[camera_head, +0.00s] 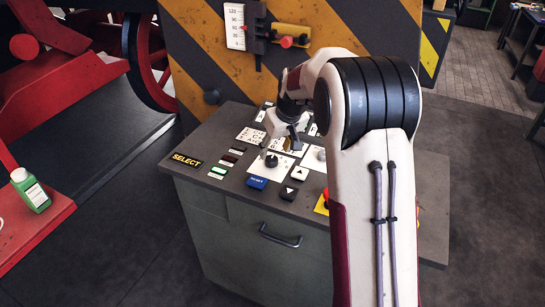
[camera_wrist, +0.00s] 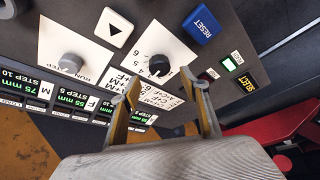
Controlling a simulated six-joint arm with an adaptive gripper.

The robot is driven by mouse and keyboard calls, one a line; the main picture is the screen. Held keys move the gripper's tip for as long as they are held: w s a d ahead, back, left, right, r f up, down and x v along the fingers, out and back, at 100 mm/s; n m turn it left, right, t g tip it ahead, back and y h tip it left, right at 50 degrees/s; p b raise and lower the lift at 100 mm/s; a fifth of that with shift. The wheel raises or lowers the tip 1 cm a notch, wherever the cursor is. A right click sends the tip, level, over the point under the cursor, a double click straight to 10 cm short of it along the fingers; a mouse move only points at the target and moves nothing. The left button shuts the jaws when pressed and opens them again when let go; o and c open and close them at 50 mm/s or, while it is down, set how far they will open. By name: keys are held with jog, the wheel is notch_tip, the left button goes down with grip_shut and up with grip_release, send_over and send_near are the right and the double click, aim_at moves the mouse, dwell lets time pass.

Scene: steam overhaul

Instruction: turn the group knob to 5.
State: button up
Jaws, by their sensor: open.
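The group knob (camera_head: 271,160) is a small black knob on a white card with digits around it, on the sloping console top. It also shows in the wrist view (camera_wrist: 159,66), where digits such as 5 and 6 are partly legible. I cannot tell which digit it points at. My gripper (camera_head: 283,146) is open and empty above the console, just behind the knob in the head view. In the wrist view my gripper (camera_wrist: 162,82) has its two brownish fingers apart, with the knob showing beyond and between the tips. They look clear of it.
A grey knob (camera_wrist: 71,63) on another card stands beside the group knob. A blue RESET button (camera_head: 257,183), white arrow button (camera_head: 288,193) and lit green indicator (camera_head: 220,170) lie close by. A red stop button (camera_head: 326,194) is partly hidden by my arm. A striped panel (camera_head: 225,60) rises behind.

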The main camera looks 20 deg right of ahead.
aim_at(272, 159)
jog(key=shift+x, duration=2.7)
jog(key=c, duration=1.1)
